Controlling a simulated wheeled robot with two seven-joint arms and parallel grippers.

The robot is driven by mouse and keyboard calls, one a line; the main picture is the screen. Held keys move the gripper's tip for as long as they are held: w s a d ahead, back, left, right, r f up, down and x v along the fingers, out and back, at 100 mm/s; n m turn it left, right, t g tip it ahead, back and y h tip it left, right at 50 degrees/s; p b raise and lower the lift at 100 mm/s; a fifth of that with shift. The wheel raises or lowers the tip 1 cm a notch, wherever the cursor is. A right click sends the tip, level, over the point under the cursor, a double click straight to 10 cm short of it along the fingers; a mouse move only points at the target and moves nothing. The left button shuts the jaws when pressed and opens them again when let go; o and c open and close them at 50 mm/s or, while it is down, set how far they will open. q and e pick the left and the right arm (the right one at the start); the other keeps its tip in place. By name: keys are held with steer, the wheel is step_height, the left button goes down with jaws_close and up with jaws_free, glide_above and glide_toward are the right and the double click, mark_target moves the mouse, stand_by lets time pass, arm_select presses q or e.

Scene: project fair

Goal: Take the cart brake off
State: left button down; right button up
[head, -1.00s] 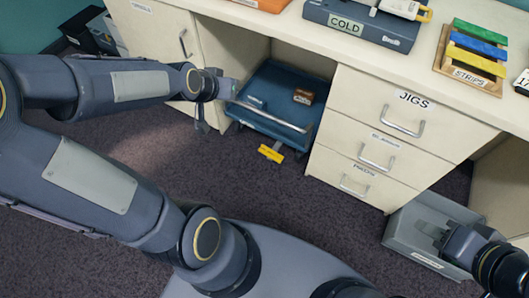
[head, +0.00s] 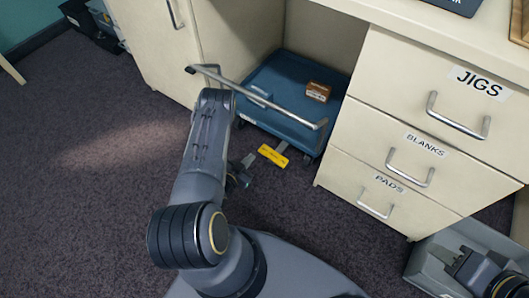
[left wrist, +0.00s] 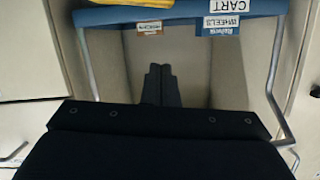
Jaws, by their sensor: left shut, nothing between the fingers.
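The blue cart (head: 285,122) stands in the bay under the desk, its metal push handle (head: 270,104) crossing in front. Its yellow brake pedal (head: 273,155) sticks out low at the front, near the floor. My left gripper (head: 247,161) is low by the floor, just left of the pedal. Whether it touches the pedal I cannot tell. In the left wrist view its dark fingers (left wrist: 160,72) are together and empty, with the cart's labelled edge (left wrist: 180,14) above. My right gripper (head: 458,262) is at the grey bin, lower right; its fingers are unclear.
A small brown box (head: 318,91) lies on the cart. Drawers marked JIGS (head: 455,95), BLANKS and PADS stand right of the bay. The grey bin (head: 425,262) is on the floor at the lower right. Carpet (head: 90,190) is clear at left.

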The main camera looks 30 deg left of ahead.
arm_select(q)
steer(key=shift+s+d+f, duration=0.1)
stand_by(0.3)
steer(key=b, duration=0.3)
glide_above(262, 153)
step_height(262, 153, down, 2)
step_height(262, 153, down, 4)
steer(key=shift+f+b, duration=0.2)
steer(key=shift+b, duration=0.85)
